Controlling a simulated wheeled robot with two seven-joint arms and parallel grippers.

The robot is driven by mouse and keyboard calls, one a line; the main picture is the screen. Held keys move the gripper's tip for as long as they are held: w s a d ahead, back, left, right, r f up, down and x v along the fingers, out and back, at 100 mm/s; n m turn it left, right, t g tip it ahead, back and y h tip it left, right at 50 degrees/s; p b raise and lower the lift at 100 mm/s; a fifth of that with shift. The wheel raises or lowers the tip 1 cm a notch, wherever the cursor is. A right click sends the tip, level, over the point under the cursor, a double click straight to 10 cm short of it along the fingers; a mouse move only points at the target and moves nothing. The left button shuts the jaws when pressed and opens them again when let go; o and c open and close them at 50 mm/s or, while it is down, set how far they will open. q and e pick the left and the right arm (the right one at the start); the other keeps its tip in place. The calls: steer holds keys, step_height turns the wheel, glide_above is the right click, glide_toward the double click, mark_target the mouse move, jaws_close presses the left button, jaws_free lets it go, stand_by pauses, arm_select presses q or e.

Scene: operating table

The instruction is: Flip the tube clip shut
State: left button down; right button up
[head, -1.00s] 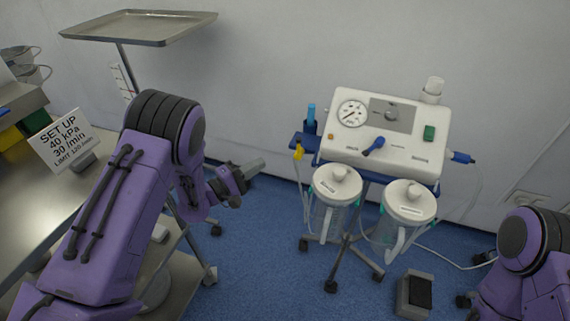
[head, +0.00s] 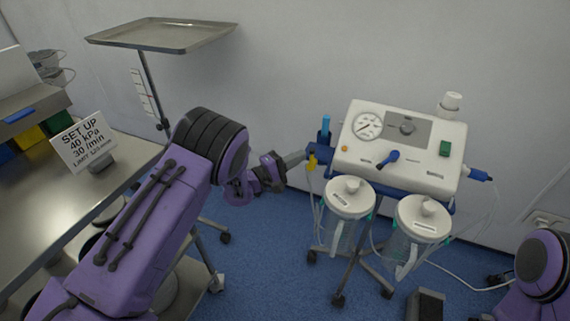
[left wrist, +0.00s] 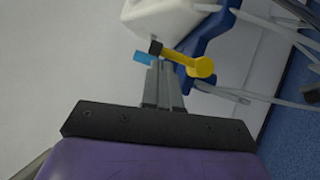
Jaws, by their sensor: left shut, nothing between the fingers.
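The yellow tube clip (head: 311,162) hangs at the left side of the cream suction unit (head: 398,147), just below a blue holder. In the left wrist view the clip (left wrist: 201,67) shows a round end and an arm running to a small dark block. My left gripper (head: 301,156) is shut and empty, with its tips right at the clip. In the wrist view its fingertips (left wrist: 163,68) meet the clip's yellow arm; I cannot tell whether they touch it. Part of my right arm shows at the lower right, but its gripper is out of view.
Two lidded jars (head: 348,198) hang on the front of the unit's wheeled stand, with thin tubes beside them. A steel table (head: 38,222) with a set-up sign (head: 84,146) is at the left. A raised tray (head: 165,36) stands behind. A foot pedal (head: 426,305) lies on the blue floor.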

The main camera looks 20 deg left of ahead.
arm_select(q)
steer(key=shift+w+d, duration=0.2)
steer(key=shift+w, duration=0.05)
steer(key=shift+r, duration=0.1)
steer(key=shift+d+r+m+g+p, duration=0.15)
steer(key=shift+m+g+p, duration=0.15)
steer(key=shift+p, duration=0.3)
